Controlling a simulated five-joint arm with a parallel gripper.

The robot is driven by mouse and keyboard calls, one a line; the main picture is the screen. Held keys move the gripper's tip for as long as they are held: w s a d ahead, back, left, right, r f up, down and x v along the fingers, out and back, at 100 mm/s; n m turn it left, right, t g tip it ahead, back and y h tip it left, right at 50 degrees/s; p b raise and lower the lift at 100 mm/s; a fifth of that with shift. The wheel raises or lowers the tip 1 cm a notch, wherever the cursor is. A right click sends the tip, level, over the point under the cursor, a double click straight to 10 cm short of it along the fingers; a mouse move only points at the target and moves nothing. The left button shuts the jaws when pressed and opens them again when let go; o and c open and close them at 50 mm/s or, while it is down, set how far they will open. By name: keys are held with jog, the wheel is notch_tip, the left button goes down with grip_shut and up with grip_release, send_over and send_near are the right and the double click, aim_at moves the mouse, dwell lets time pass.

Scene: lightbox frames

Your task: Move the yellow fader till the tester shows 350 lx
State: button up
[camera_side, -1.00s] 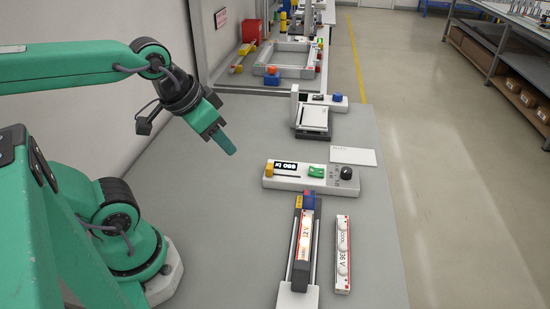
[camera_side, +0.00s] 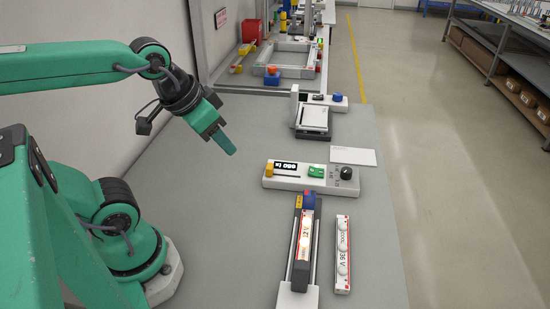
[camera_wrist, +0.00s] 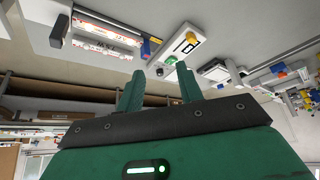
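The tester is a long white box (camera_side: 295,186) lying on the grey bench in the side view. Its small dark display (camera_side: 286,166) appears to read 680 lx, though the digits are small. The yellow fader (camera_side: 270,169) sits at the left end of the slot, beside the display. In the wrist view the yellow fader (camera_wrist: 191,37) is at the upper end of the box. My gripper (camera_side: 231,150) is in the air, up and left of the tester. The wrist view shows its two green fingers (camera_wrist: 160,68) apart with nothing between them.
The tester also has a green button (camera_side: 316,171) and a black knob (camera_side: 346,173). A holder with a 12 V light strip (camera_side: 303,250) stands in front, and a 36 V strip (camera_side: 342,260) lies beside it. A white card (camera_side: 353,156) and another device (camera_side: 313,120) are behind.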

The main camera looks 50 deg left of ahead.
jog(key=shift+o, duration=0.4)
jog(key=n+g, duration=0.5)
jog(key=n, duration=0.4)
send_over(270, 166)
jog(key=f, duration=1.2)
jog(key=shift+s+d+f, duration=0.15)
jog(key=shift+s, duration=0.1)
jog(key=shift+w+a+f+g, duration=0.25)
jog(key=shift+f+g, duration=0.05)
jog(key=shift+f, duration=0.15)
jog(key=shift+f, duration=3.9)
